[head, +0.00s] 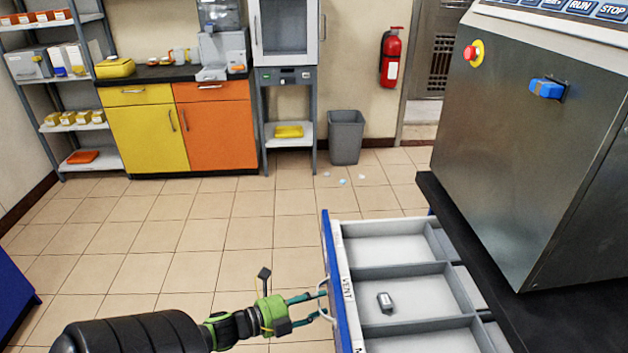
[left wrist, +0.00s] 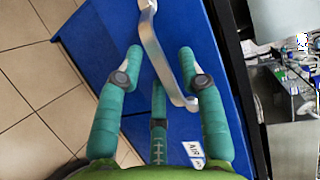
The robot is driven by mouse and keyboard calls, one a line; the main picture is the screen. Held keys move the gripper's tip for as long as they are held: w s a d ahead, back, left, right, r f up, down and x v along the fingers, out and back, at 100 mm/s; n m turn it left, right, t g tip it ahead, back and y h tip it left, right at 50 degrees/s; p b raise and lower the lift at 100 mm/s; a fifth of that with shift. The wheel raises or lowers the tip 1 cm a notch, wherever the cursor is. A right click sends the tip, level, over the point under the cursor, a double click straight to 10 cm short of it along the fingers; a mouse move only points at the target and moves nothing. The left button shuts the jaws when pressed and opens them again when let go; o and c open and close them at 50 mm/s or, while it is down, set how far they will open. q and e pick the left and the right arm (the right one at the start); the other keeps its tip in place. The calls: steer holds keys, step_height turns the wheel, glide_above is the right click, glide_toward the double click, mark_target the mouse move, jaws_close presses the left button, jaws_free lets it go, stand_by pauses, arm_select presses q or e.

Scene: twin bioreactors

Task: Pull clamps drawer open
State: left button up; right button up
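A drawer with a blue front (head: 339,285) stands pulled out from under the dark bench, its grey-white compartments in view. Labels along its front rim read "VENT" and, partly cut off, "M". A small grey object (head: 386,302) lies in the middle compartment. My left gripper (head: 321,304) is at the silver handle (head: 328,296) on the drawer's outer side. In the left wrist view, the handle (left wrist: 160,55) runs between its spread green fingers (left wrist: 160,62), with a gap on the right side. The gripper looks open around the handle. My right gripper is out of view.
A metal machine (head: 530,150) stands on the dark bench (head: 470,250) above the drawer. The tiled floor (head: 190,250) left of the drawer is free. Yellow and orange cabinets (head: 215,135), a grey bin (head: 346,138) and a fire extinguisher (head: 391,57) are along the back wall.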

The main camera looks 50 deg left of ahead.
arm_select(q)
steer(key=v, duration=1.2)
stand_by(0.5)
